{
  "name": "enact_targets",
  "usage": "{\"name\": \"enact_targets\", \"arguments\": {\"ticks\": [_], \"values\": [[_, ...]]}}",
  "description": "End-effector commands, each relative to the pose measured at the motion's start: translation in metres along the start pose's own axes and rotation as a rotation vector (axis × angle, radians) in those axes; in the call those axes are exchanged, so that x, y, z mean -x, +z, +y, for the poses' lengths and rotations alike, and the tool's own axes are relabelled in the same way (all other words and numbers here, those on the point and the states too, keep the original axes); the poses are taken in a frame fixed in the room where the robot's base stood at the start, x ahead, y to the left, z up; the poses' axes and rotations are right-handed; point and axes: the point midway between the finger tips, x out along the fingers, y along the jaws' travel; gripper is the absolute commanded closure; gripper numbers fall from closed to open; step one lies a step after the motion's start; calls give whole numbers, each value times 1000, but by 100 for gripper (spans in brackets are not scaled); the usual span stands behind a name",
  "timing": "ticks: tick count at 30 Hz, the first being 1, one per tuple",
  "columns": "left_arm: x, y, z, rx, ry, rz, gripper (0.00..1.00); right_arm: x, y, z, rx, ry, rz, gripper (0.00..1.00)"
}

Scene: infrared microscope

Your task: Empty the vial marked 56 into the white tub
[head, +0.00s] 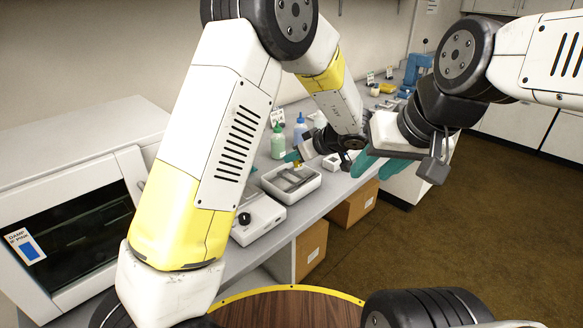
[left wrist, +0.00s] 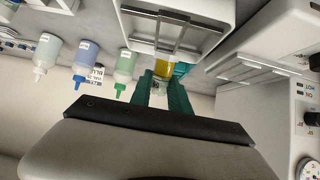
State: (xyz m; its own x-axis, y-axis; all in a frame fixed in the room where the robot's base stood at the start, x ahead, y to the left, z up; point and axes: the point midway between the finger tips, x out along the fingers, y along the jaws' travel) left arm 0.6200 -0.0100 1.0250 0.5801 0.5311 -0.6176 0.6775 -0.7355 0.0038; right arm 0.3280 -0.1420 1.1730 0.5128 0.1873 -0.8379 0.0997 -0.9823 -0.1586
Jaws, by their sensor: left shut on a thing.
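My left gripper (head: 296,159) is shut on a small vial with yellow contents (left wrist: 163,69), held between its teal fingers in the left wrist view. The vial also shows small in the head view (head: 297,165). I cannot read its mark. A white tub-like container (head: 312,183) with metal pieces inside stands on the bench, just below the vial. In the left wrist view its rim (left wrist: 228,12) is at the top, close to the vial. My right gripper (head: 366,163) has teal fingers right of the tub; I cannot see how far apart they are.
A white device with a black knob (head: 258,220) stands left of the tub. A green bottle (head: 278,143) and blue-capped bottle (head: 300,128) stand behind. A small white box (head: 332,162) is right of the tub. A large white cabinet (head: 70,190) fills the left.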

Motion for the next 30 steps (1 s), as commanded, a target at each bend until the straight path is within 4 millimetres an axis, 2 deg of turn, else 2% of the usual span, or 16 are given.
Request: {"name": "enact_targets", "arguments": {"ticks": [9, 18, 24, 30], "values": [[-1, -1, -1, 3, -2, -126, 100, 0, 0, 0, 0, 0, 0, 61], [0, 0, 0, 1, -2, -132, 100, 0, 0, 0, 0, 0, 0, 61], [-2, 0, -1, 5, -3, -243, 100, 0, 0, 0, 0, 0, 0, 61], [-1, 1, 0, 0, -1, -260, 100, 0, 0, 0, 0, 0, 0, 61]]}}
